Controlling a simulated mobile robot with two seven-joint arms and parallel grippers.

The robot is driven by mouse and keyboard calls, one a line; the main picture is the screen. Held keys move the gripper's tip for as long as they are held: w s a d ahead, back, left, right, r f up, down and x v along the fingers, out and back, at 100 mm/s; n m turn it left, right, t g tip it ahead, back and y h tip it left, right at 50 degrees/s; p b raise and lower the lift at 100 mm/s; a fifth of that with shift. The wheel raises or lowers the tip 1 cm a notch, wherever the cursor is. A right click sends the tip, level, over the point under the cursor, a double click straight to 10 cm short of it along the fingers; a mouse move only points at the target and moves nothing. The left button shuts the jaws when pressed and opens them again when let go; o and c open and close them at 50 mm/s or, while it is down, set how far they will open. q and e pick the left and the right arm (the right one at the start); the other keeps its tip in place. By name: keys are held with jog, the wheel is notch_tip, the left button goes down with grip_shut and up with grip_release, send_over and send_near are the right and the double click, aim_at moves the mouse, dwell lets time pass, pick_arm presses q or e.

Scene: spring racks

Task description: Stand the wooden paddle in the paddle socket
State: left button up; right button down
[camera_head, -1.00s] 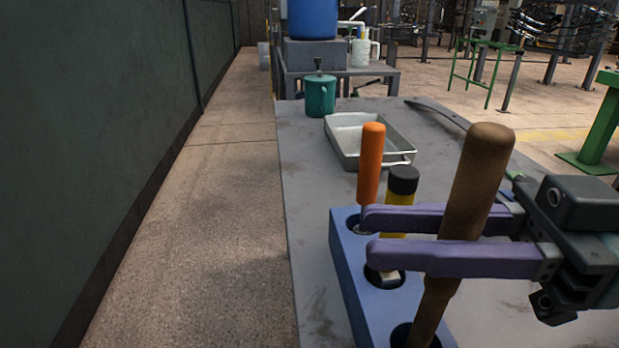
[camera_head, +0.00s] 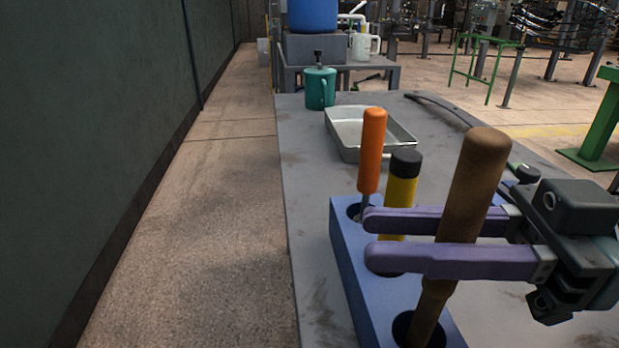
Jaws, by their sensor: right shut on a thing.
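The wooden paddle (camera_head: 472,180) is upright, with its brown handle top leaning a little to the right. My right gripper (camera_head: 373,238) comes in from the right, its purple fingers shut on the paddle, one in front of it and one behind. The blue rack (camera_head: 350,265) stands on the table below. The paddle's lower end is at the rack's nearest round socket (camera_head: 403,325); the bottom edge of the view cuts it off, so I cannot tell how deep it sits. My left gripper is not in view.
An orange-handled tool (camera_head: 372,150) and a yellow tool with a black cap (camera_head: 400,190) stand in the rack close to my fingers. The left floor is clear.

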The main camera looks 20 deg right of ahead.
jog(key=shift+f+b, duration=0.35)
jog(key=shift+f, duration=0.3)
jog(key=c, duration=0.6)
grip_release()
